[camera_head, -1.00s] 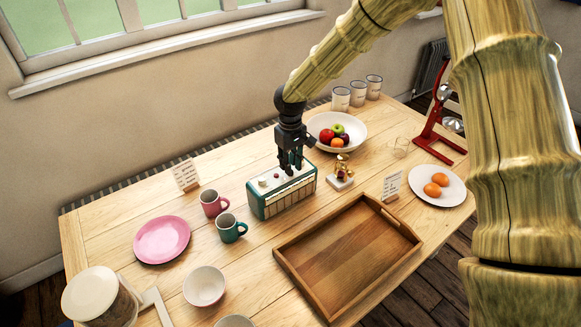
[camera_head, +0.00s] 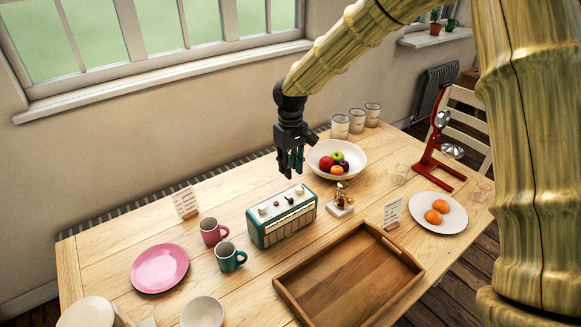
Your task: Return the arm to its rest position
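My gripper (camera_head: 292,172) hangs from the bamboo-like arm above the table, fingers pointing down. It is a little above and behind a teal and white radio (camera_head: 281,217), apart from it. I see nothing held between the fingers, but they are small and dark, and how far apart they are is hard to tell. My arm (camera_head: 350,45) reaches in from the upper right, and its thick part covers the right side of the view.
The window wall is behind.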

